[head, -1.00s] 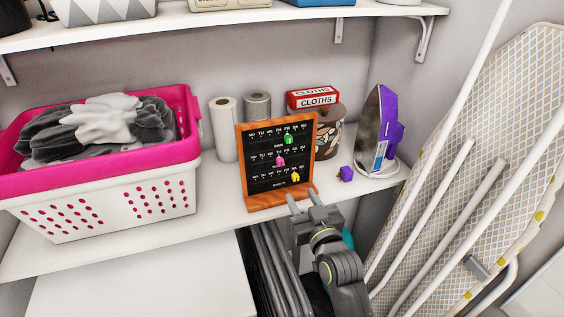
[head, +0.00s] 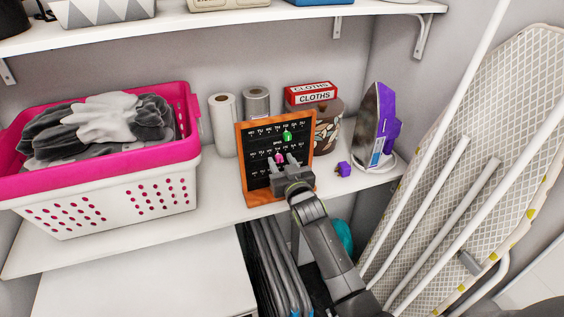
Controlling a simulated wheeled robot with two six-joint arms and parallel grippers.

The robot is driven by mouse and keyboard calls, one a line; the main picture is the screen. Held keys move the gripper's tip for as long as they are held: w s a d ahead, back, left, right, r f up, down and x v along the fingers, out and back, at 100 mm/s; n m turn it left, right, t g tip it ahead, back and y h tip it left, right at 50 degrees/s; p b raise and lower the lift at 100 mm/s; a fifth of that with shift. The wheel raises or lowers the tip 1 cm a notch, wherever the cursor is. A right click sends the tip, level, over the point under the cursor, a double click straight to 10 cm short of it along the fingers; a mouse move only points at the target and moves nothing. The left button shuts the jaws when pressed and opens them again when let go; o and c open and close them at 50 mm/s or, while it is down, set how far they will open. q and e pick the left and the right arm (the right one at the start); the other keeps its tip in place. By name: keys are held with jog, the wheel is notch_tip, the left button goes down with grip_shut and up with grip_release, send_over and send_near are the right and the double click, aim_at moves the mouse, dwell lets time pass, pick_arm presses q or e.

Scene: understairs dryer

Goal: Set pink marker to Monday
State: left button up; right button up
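The wooden-framed black day board (head: 245,185) stands on the shelf with rows of day letters. The pink marker (head: 279,158) is on the middle row, right of that row's centre. The green marker (head: 288,135) is on the top row. The yellow marker on the bottom row is hidden behind my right gripper. My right gripper (head: 281,159) is in front of the board, its two fingers apart with the pink marker showing between their tips. I cannot tell whether they touch it. My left gripper is not in view.
A pink and white laundry basket (head: 120,195) with grey cloths stands left. Paper rolls (head: 223,125), a cloths box (head: 312,95) and a patterned pot (head: 328,130) are behind the board. A purple iron (head: 377,125) and small purple object (head: 344,169) stand right, before an ironing board (head: 500,140).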

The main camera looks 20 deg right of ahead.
jog(key=shift+w, duration=0.15)
grip_shut()
dwell(0.4)
